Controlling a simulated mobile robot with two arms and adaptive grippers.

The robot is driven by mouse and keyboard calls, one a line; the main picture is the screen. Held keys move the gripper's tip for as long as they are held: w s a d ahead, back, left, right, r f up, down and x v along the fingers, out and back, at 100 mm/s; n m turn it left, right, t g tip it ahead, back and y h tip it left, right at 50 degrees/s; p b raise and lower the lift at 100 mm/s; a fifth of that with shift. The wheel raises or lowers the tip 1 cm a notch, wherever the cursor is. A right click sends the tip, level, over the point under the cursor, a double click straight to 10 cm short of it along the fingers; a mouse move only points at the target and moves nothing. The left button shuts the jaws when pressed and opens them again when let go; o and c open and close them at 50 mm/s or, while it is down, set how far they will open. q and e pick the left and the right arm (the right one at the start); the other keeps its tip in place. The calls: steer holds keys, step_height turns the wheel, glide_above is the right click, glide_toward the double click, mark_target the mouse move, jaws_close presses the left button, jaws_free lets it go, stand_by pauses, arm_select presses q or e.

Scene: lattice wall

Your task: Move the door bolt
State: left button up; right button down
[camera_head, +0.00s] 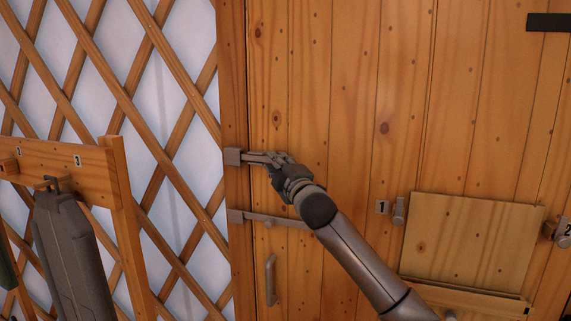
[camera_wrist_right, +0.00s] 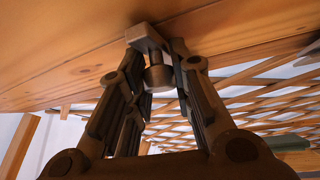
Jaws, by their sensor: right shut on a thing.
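The wooden door (camera_head: 335,100) fills the middle and right of the head view. My right gripper (camera_head: 268,161) is at the door's left side, at the upper bolt, beside a grey catch (camera_head: 233,156) on the frame. In the right wrist view, the gripper's fingers (camera_wrist_right: 160,85) are closed around a round metal knob (camera_wrist_right: 158,76), below a light bracket (camera_wrist_right: 146,38). The gripper hides most of the upper bolt in the head view. A lower bolt (camera_head: 268,219) runs across to its own catch (camera_head: 236,216). My left gripper is not in view.
A door handle (camera_head: 270,280) is below the bolts. A plywood panel (camera_head: 470,240) with latches marked 1 (camera_head: 399,210) and 2 (camera_head: 563,235) is at right. A wooden rack (camera_head: 70,160) holding a grey case (camera_head: 75,250) stands before the lattice wall (camera_head: 150,90).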

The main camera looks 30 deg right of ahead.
mark_target(262, 157)
steer(key=shift+w+a, duration=0.95)
steer(key=c, duration=1.6)
jaws_free()
steer(key=o, duration=0.3)
steer(key=shift+w+a, duration=0.1)
steer(key=shift+w, duration=0.05)
steer(key=shift+o, duration=0.2)
steer(key=shift+s, duration=0.2)
steer(key=v, duration=1.1)
steer(key=shift+s, duration=0.35)
